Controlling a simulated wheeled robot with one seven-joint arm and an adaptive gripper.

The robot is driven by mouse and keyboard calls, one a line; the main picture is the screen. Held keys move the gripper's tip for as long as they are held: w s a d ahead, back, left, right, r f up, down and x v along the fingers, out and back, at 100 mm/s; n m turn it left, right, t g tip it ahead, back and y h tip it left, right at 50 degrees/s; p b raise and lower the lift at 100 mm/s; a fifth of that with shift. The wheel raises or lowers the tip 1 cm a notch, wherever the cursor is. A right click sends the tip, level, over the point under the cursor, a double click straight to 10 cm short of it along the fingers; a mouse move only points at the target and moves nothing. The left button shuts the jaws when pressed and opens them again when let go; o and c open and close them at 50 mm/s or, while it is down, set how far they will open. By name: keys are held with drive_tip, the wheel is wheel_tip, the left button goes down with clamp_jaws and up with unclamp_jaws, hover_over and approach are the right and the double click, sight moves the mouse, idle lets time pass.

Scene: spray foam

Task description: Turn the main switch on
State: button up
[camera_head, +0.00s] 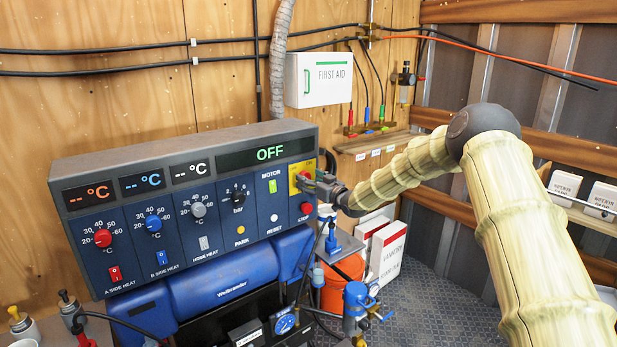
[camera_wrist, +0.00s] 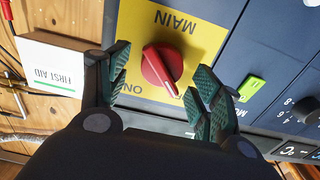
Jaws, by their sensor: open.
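The main switch is a red rotary knob (camera_wrist: 162,66) on a yellow plate marked MAIN (camera_wrist: 185,28). The plate (camera_head: 301,176) sits at the right end of the control panel. In the wrist view, the knob's ridge slants, with its white-marked end towards the lower right. In the head view my gripper (camera_head: 322,186) partly covers the plate. The panel display (camera_head: 270,152) reads OFF.
Other dials and switches fill the panel (camera_head: 180,205) to the left. A white first aid box (camera_head: 318,79) hangs on the wall above. An orange bucket (camera_head: 343,283) and white containers (camera_head: 386,250) stand below right.

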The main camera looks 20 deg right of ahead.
drive_tip(key=shift+w+a, duration=0.25)
drive_tip(key=shift+w, duration=0.3)
